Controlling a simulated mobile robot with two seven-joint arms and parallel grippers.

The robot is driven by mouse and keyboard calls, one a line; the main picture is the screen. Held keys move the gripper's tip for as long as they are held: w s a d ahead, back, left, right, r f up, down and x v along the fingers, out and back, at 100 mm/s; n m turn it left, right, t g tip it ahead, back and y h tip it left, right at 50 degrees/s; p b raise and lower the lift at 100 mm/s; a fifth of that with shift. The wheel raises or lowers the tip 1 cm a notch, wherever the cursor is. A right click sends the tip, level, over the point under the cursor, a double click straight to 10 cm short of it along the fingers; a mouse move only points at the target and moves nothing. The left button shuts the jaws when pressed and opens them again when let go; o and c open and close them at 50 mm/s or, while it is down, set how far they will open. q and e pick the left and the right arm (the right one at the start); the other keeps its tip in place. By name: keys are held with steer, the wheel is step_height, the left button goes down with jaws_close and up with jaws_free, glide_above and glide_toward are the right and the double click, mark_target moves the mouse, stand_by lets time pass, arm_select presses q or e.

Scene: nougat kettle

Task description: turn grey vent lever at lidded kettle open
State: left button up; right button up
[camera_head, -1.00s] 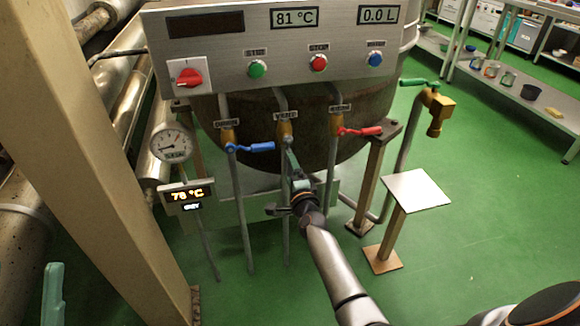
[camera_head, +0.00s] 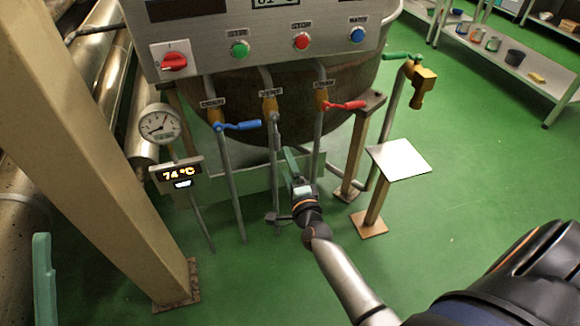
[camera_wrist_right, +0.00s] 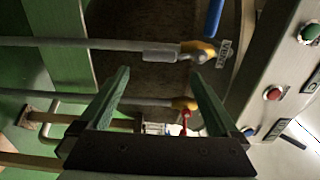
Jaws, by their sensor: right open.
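The grey vent lever (camera_head: 275,132) hangs down along its pipe below the brass vent valve (camera_head: 270,105) at the kettle (camera_head: 240,95). In the right wrist view the lever (camera_wrist_right: 160,52) lies in line with the pipe, beyond the fingertips. My right gripper (camera_head: 289,153) is open, empty, below and to the right of the lever, apart from it. Both its green fingers show in the wrist view (camera_wrist_right: 160,75). One green finger of my left gripper (camera_head: 44,280) shows at the lower left; its other finger is hidden.
A blue lever (camera_head: 238,126) is left of the vent valve and a red lever (camera_head: 345,105) right of it. A gauge (camera_head: 159,124) and display (camera_head: 177,172) stand left. A small stand (camera_head: 399,160) and brass tap (camera_head: 421,87) are right. Green floor is clear in front.

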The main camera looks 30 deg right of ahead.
arm_select(q)
steer(key=w+f+n+y, duration=0.3)
steer(key=f, duration=0.1)
steer(key=shift+a+y, duration=0.25)
steer(key=shift+y, duration=0.05)
arm_select(e)
steer(key=shift+v, duration=1.1)
